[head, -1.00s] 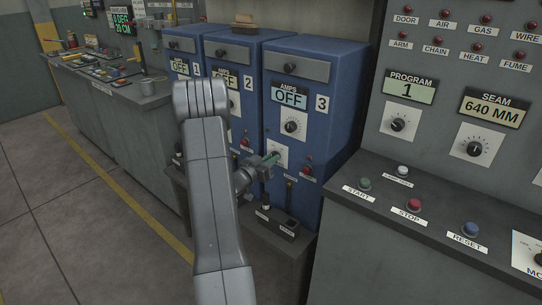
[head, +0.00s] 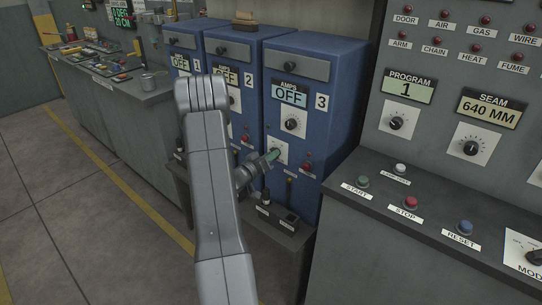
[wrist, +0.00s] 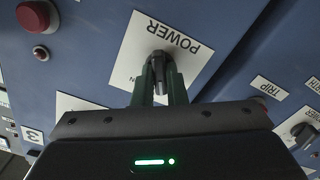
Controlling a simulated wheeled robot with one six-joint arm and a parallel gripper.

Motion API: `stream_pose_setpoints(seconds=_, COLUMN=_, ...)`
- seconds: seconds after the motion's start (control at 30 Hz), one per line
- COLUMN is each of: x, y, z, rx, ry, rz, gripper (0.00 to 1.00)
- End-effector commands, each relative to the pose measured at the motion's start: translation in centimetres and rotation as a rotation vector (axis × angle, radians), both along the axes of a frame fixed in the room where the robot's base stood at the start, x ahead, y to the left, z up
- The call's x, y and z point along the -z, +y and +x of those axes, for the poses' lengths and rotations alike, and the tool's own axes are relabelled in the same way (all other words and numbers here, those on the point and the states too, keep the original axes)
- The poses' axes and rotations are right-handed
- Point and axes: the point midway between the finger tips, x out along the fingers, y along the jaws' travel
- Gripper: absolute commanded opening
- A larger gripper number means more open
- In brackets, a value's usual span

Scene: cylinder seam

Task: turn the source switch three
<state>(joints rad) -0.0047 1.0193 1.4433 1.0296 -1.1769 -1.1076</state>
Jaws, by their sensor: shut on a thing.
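The third blue source cabinet (head: 340,95) carries the number 3, and its amps display (head: 289,94) reads OFF. Its power switch (wrist: 158,62), a dark knob on a white plate marked POWER (wrist: 182,45), shows upside down in the wrist view. My gripper (wrist: 160,88) has its green fingers on both sides of the knob and is shut on it. In the head view my gripper (head: 273,155) reaches the plate low on cabinet 3 from the left. The knob is hidden there by the fingers.
A red button (wrist: 34,15) and a small red lamp (wrist: 40,53) sit beside the plate. Cabinets 1 (head: 183,70) and 2 (head: 232,80) stand to the left. A grey console (head: 420,225) with START, STOP and RESET buttons stands close on the right. Open floor (head: 60,220) lies left.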

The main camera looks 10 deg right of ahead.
Motion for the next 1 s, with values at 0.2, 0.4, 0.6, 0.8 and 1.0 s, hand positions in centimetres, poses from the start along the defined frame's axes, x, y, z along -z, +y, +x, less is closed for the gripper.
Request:
stream_pose_setpoints(seconds=0.2, x=0.1, y=0.0, z=0.0, rx=0.0, ry=0.002, rz=0.0, gripper=0.14)
stream_pose_setpoints(seconds=0.4, x=0.1, y=0.0, z=0.0, rx=-0.001, ry=0.001, rz=0.0, gripper=0.34)
stream_pose_setpoints(seconds=0.6, x=0.0, y=0.1, z=-0.1, rx=-0.001, ry=0.0, rz=0.0, gripper=0.34)
stream_pose_setpoints(seconds=0.8, x=0.1, y=1.9, z=-1.3, rx=-0.003, ry=0.001, rz=0.001, gripper=0.34)
stream_pose_setpoints(seconds=1.0, x=0.1, y=5.5, z=-4.1, rx=-0.005, ry=0.002, rz=-0.001, gripper=0.34)
